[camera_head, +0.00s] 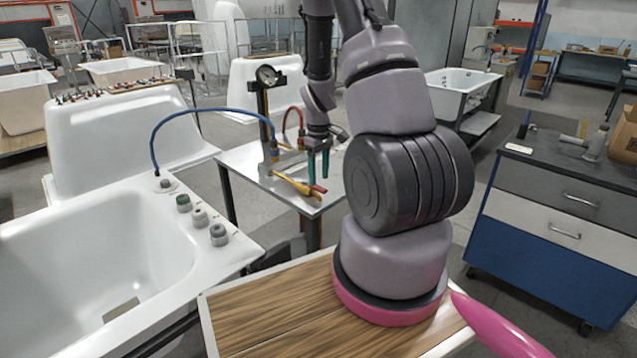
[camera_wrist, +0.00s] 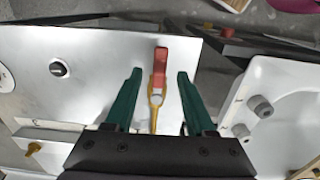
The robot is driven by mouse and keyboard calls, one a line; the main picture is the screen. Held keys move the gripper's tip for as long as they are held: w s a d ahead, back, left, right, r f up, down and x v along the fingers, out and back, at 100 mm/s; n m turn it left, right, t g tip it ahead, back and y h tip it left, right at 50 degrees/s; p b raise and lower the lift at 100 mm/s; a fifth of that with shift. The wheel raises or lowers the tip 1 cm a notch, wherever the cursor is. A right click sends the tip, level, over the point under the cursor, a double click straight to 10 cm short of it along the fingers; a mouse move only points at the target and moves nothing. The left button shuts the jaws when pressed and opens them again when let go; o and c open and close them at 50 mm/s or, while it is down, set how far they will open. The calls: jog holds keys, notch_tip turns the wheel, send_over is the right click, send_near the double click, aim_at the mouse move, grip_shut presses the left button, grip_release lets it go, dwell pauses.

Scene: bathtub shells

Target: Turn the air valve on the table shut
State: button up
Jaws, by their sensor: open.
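The air valve shows in the head view as a yellow body (camera_head: 297,187) with a red handle (camera_head: 318,189), low on the white table (camera_head: 234,160). In the wrist view the red handle (camera_wrist: 160,62) points away from the yellow part (camera_wrist: 156,99). My gripper (camera_head: 318,165) has teal fingers pointing down over the handle end. In the wrist view my gripper (camera_wrist: 160,74) is open and empty, with the handle lying between the two fingers in the picture and a gap on each side. I cannot tell how far the fingertips are above it.
A post with a round gauge (camera_head: 267,75) stands on the table beside the valve. A blue hose (camera_head: 190,112) runs from it to the white tub shell (camera_head: 95,265), and a red hose (camera_head: 292,113) arches close to my gripper. A blue-grey drawer cabinet (camera_head: 545,235) stands at the right.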

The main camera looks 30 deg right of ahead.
jog(key=shift+f, duration=1.5)
grip_shut()
dwell(0.4)
